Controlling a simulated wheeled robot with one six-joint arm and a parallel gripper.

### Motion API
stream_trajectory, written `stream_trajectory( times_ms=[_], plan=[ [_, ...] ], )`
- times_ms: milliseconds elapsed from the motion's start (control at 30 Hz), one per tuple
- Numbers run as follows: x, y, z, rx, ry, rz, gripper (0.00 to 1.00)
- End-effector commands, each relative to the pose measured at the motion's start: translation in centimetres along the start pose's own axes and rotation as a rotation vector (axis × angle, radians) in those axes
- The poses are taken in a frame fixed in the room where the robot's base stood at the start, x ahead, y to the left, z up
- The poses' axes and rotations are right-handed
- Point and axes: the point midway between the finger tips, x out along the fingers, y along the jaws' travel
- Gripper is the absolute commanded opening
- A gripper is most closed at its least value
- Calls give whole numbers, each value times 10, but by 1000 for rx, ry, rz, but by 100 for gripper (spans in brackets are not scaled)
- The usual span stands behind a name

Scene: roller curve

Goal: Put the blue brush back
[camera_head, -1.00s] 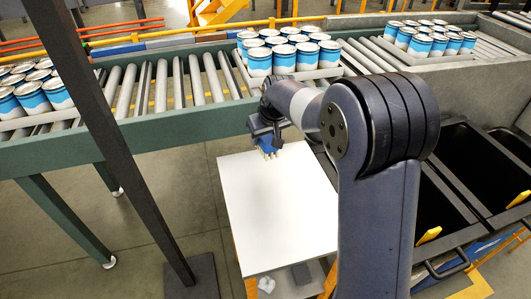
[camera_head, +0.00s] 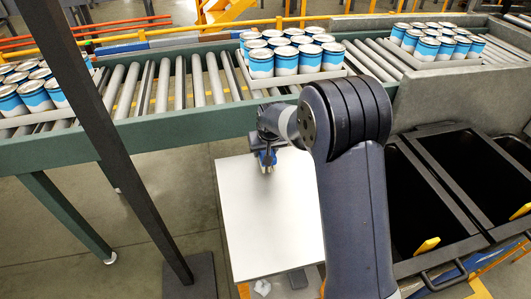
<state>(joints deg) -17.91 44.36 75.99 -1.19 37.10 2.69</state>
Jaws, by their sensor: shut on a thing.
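The blue brush (camera_head: 266,158) is held in my gripper (camera_head: 267,150), bristles pointing down. It is near the far edge of the white table top (camera_head: 262,215), close in front of the green conveyor frame. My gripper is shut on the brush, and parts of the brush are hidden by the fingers. I cannot tell whether the bristles touch the table top.
A roller conveyor (camera_head: 190,85) runs behind the table, carrying trays of blue-and-white cans (camera_head: 285,60). Black bins (camera_head: 465,180) stand at the right. A dark post (camera_head: 110,130) rises at the left. The white table top is otherwise clear.

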Motion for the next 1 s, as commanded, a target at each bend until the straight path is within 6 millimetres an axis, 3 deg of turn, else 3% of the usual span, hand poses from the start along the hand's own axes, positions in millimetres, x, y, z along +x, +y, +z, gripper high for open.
stream_trajectory(
  times_ms=[100, 433, 467, 700, 1000],
  plan=[
    [12, 0, 5, 0, -1, 0, 24],
    [16, 0, 7, 0, 0, 0, 24],
    [15, 0, 6, 0, 0, 0, 47],
    [14, 0, 6, 0, -1, 0, 66],
    [12, 0, 5, 0, 0, 0, 67]
  ],
)
